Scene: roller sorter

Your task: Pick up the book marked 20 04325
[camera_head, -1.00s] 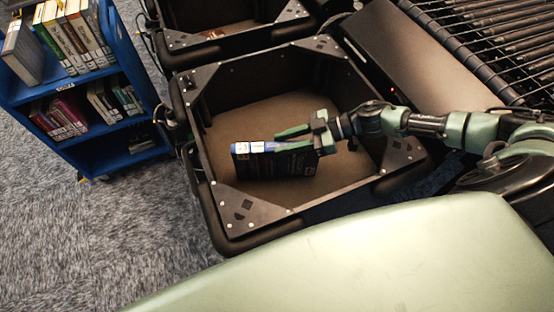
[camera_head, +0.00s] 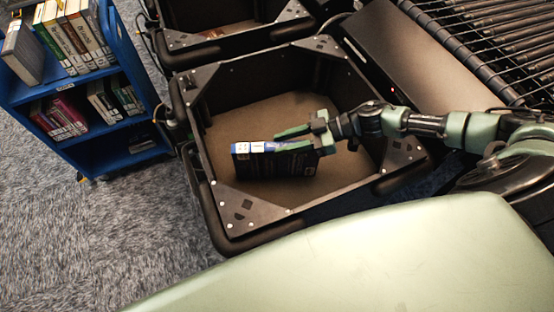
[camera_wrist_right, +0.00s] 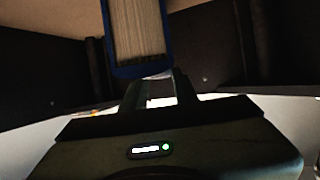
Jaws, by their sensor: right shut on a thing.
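A dark book (camera_head: 270,165) with a blue spine edge and a white label stands on edge inside the black bin (camera_head: 241,209). The label is too small to read. My right gripper (camera_head: 292,138) reaches in from the right and is shut on the book's upper part. In the right wrist view the book (camera_wrist_right: 138,35) shows its page edges and blue cover between the two fingers (camera_wrist_right: 160,88). I cannot tell whether the book touches the bin floor. My left gripper is out of view.
A blue book cart (camera_head: 100,128) with several books stands at the left on grey carpet. A second black bin (camera_head: 232,40) lies behind the first. Rollers (camera_head: 500,40) run at the upper right. The bin's brown floor (camera_head: 255,115) is otherwise clear.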

